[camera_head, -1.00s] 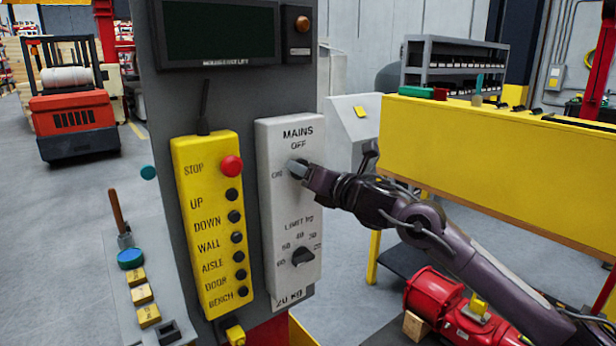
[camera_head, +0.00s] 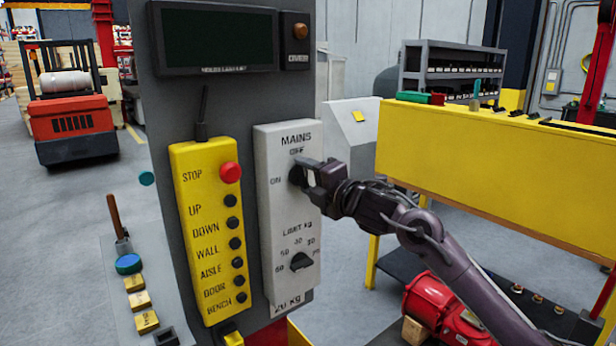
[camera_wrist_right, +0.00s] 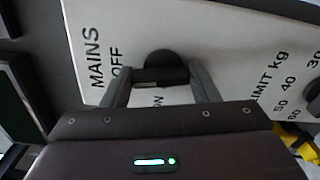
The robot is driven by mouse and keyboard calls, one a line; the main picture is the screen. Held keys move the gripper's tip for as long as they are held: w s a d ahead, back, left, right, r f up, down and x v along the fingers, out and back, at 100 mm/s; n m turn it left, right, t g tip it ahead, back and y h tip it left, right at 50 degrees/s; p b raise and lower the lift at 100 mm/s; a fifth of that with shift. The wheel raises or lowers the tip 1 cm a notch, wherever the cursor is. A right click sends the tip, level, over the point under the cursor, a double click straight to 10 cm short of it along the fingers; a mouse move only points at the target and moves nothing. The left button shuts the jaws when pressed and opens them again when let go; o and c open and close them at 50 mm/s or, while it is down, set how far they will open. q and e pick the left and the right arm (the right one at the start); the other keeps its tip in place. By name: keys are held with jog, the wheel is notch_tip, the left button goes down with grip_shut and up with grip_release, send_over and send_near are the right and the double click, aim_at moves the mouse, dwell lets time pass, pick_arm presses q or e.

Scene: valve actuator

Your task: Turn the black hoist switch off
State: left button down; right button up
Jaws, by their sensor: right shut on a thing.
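The black switch (camera_head: 296,174) is a rotary knob on the upper part of the white MAINS panel (camera_head: 284,222), between the OFF mark above and the ON mark at its left. In the right wrist view the knob (camera_wrist_right: 165,62) shows between two grey fingers, with OFF at its left and ON below it. My right gripper (camera_head: 308,174) is shut on the knob from the right. The fingers hide part of the knob, so its exact pointing is hard to tell. My left gripper is not in view.
A black limit knob (camera_head: 301,262) is lower on the white panel. A yellow pendant (camera_head: 210,235) with a red stop button (camera_head: 230,172) hangs at its left. A dark display (camera_head: 217,38) is above. A yellow bench (camera_head: 480,165) stands behind my right arm.

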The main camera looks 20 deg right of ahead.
jog(key=shift+f+m, duration=0.1)
jog(key=shift+m, duration=0.5)
jog(key=o, duration=1)
